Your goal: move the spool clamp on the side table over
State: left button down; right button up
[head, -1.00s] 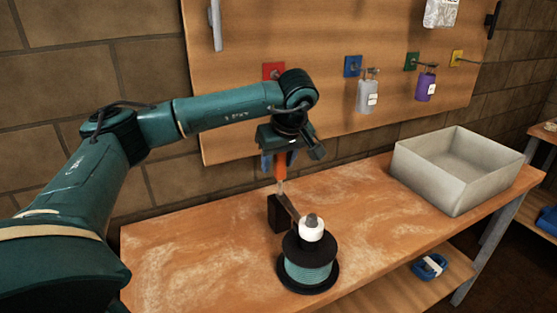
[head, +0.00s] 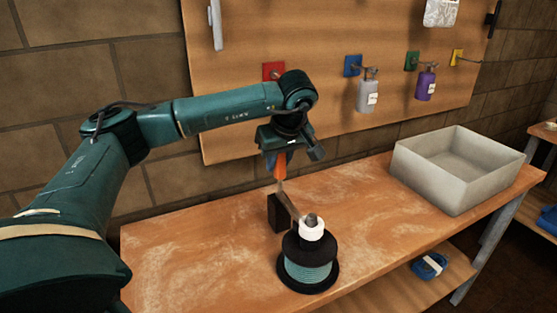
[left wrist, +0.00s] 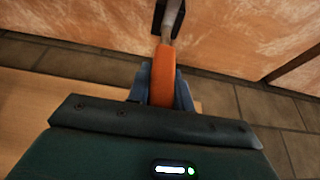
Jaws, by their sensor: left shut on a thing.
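The spool clamp stands on the side table (head: 190,255). It has a dark upright block (head: 277,213), a metal lever with an orange handle (head: 281,172), and an arm reaching to a white collar (head: 311,230) on top of the spool (head: 307,270). The spool is black with teal winding and stands upright. My left gripper (head: 278,160) is above the block, its blue fingers shut on the orange handle. In the left wrist view the handle (left wrist: 163,75) lies between the fingers, its metal shank running to the dark block. My right gripper is out of view.
A grey open bin (head: 450,190) stands at the table's right end. A pegboard (head: 320,100) behind holds bottles on hooks by coloured plates. A blue item (head: 429,265) lies on the lower shelf. The tabletop's left part is clear.

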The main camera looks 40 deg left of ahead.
pick_arm(q)
jog(key=shift+a+r+p, duration=0.2)
jog(key=shift+a+p, duration=0.05)
jog(key=shift+p, duration=0.25)
jog(key=h+p, duration=0.1)
jog(key=w+a+g+h+p, duration=0.1)
jog(key=shift+a+f+h, duration=0.3)
jog(key=shift+f, duration=0.1)
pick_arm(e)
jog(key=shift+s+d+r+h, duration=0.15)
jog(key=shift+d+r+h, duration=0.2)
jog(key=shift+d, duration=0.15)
pick_arm(q)
jog(key=c, duration=1.2)
grip_release()
jog(key=shift+c, duration=0.2)
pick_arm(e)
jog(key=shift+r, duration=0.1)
